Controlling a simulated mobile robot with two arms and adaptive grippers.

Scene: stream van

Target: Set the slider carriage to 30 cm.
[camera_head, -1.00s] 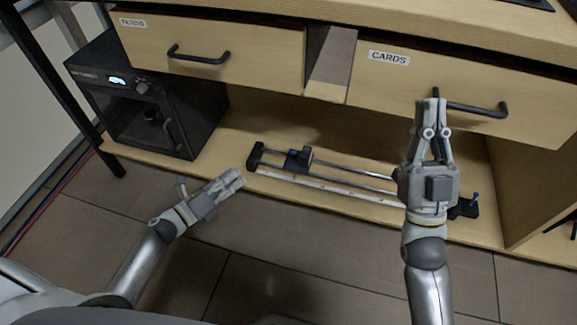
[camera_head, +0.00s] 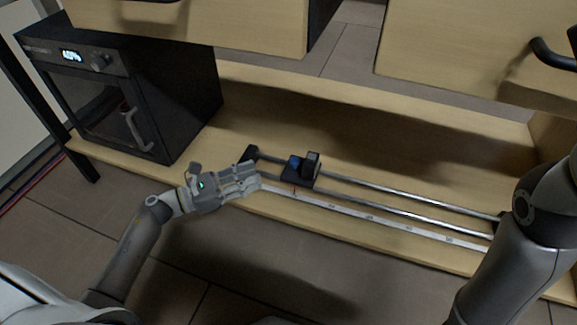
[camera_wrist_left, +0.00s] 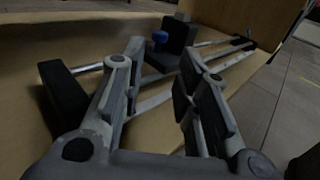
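The slider has two metal rails (camera_head: 410,210) on the low shelf, running from a black left end block (camera_head: 251,153) to the right. The black carriage (camera_head: 308,170), with a blue knob (camera_head: 293,161), sits near the left end. A white scale (camera_head: 340,209) runs along the front; its numbers are too small to read. A small red mark (camera_head: 295,190) shows by the carriage. My left gripper (camera_head: 254,177) is in front of the left end block. In the left wrist view its fingers (camera_wrist_left: 160,65) are apart and empty, with the carriage (camera_wrist_left: 180,40) beyond them.
A black oven-like box (camera_head: 170,95) stands on the shelf at the left. Wooden drawers (camera_head: 200,22) hang above, with a dark handle (camera_head: 553,55) at the upper right. The shelf (camera_head: 370,125) behind the rails is clear. My right arm covers the rails' right end.

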